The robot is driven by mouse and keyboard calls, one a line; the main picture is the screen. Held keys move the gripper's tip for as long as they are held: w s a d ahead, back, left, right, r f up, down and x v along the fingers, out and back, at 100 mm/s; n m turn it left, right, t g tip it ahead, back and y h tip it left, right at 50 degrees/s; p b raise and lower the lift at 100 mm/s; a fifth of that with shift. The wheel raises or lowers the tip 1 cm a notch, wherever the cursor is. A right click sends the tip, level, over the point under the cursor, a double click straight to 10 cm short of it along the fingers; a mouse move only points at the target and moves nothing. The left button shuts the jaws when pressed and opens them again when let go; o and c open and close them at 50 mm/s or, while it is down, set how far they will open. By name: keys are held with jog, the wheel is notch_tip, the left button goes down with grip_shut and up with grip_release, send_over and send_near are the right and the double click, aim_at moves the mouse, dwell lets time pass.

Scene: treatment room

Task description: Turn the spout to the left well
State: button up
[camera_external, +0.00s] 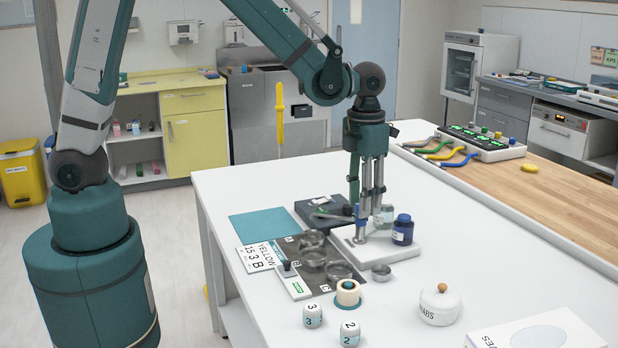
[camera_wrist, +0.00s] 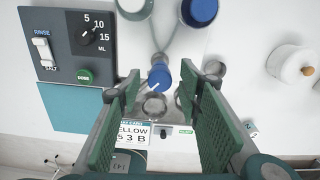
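A blue round knob (camera_wrist: 161,76) with a pale pointer-like piece, apparently the spout head, stands where two grey tubes meet. In the external view its blue part (camera_external: 360,236) shows below my gripper (camera_external: 367,207). In the wrist view my gripper (camera_wrist: 170,73) is open, with a green-padded finger on each side of the knob and visible gaps. Clear round dishes, apparently the wells, stand on a dark mat (camera_external: 291,245); one dish (camera_external: 340,270) is near its right edge. In the wrist view a clear dish (camera_wrist: 154,106) lies just below the knob. I cannot tell which well the spout faces.
A blue bottle (camera_external: 403,231) stands close right of my gripper on a white base (camera_external: 400,252). A dark control box (camera_wrist: 80,42) with a dial stands to the left. A small metal bowl (camera_external: 381,273), tape roll (camera_external: 348,293) and white jar (camera_external: 440,304) stand nearby.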

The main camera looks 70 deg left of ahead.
jog(key=shift+r, duration=0.1)
notch_tip(320, 180, up, 12)
dwell(0.8)
dwell(0.3)
jog(key=s+a+r+n+t, duration=0.3)
jog(key=s+a+n, duration=0.4)
jog(key=s+n, duration=0.5)
jog(key=s+a+r+n+t, duration=0.3)
jog(key=s+a+n, duration=0.5)
jog(key=n, duration=1.5)
jog(key=shift+s+r+t, duration=0.3)
jog(key=shift+s+t, duration=0.3)
jog(key=shift+s, duration=1.5)
